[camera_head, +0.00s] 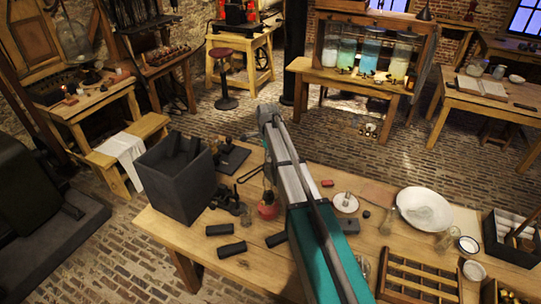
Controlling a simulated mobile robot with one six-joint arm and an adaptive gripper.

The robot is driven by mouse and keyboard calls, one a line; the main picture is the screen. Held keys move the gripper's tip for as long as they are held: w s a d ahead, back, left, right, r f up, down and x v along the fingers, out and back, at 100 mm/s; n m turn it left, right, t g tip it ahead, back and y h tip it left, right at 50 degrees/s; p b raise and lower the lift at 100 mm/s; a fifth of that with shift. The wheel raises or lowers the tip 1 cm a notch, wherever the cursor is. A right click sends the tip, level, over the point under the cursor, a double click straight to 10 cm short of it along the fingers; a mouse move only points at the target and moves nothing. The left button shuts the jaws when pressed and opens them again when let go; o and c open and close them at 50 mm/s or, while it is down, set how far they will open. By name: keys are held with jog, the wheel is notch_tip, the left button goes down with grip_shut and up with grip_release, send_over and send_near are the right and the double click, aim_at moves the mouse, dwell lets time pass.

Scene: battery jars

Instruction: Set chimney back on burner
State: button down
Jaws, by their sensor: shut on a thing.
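A small red lamp-like base (269,210) stands on the near wooden table, just left of my arm. Something narrow and dark or glassy rises above it, partly behind the arm, too small to tell if it is the burner or the chimney. A clear glass cylinder (388,220) stands upright on the table to the right of my arm. My arm reaches up across the middle of the view and covers part of the table. I cannot make out my gripper's fingers or anything held in them.
A dark open box (176,181) stands at the table's left end, with several black cylinders lying near it. A white bowl (424,209), a partitioned wooden tray (418,276) and a dark tool box (513,239) crowd the right side. Bare wood (178,231) shows at the front left.

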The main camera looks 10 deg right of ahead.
jog(key=shift+w+f+b, duration=0.1)
jog(key=shift+f+b, duration=2.05)
dwell(2.8)
jog(key=shift+c, duration=1.5)
grip_release()
jog(key=shift+r, duration=0.15)
